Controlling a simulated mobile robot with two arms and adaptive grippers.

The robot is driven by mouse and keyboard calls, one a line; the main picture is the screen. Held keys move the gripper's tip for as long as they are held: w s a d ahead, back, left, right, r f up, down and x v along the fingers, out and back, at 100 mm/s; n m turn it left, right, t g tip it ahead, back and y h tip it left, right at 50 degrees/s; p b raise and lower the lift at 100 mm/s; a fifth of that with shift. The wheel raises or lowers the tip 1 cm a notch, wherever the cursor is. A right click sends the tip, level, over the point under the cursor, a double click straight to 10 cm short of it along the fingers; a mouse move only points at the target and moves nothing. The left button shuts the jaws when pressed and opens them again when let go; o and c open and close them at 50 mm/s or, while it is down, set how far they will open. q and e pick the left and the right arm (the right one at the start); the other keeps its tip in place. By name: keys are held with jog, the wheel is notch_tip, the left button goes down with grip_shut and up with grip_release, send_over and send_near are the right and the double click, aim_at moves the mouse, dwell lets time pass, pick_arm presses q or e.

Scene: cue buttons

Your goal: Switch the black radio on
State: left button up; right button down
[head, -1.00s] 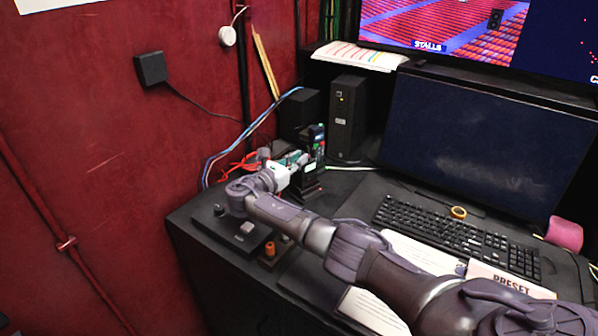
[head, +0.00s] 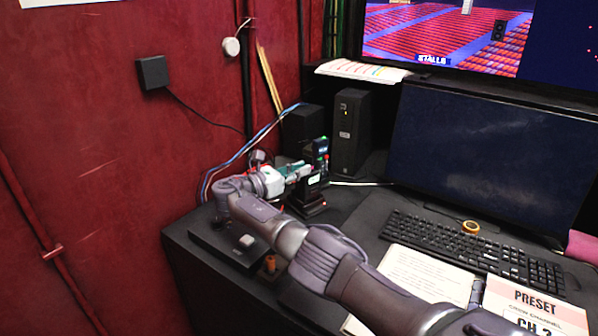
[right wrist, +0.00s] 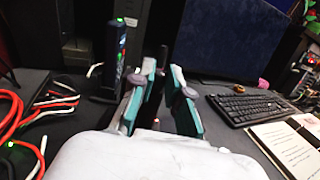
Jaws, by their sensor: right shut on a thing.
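A slim black radio (head: 321,148) stands upright at the back left of the desk, in a black stand (head: 306,203). It also shows in the right wrist view (right wrist: 116,47), with a small green light at its top. My right gripper (head: 303,170) is just left of the radio in the head view. In the right wrist view its teal-edged fingers (right wrist: 163,85) are to the right of the radio's upright body, with a narrow dark gap between them. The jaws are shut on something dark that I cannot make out. My left gripper is not in view.
A black tower speaker (head: 350,130) stands behind the radio. Red, blue and white cables (head: 232,165) run at the left. A dark panel with a pale button (head: 246,241) lies at the front. A keyboard (head: 470,245) and open papers (head: 425,272) cover the right.

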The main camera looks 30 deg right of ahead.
jog(key=c, duration=1.1)
grip_release()
jog(key=shift+c, duration=0.2)
jog(key=s+a, duration=0.1)
jog(key=a, duration=1.1)
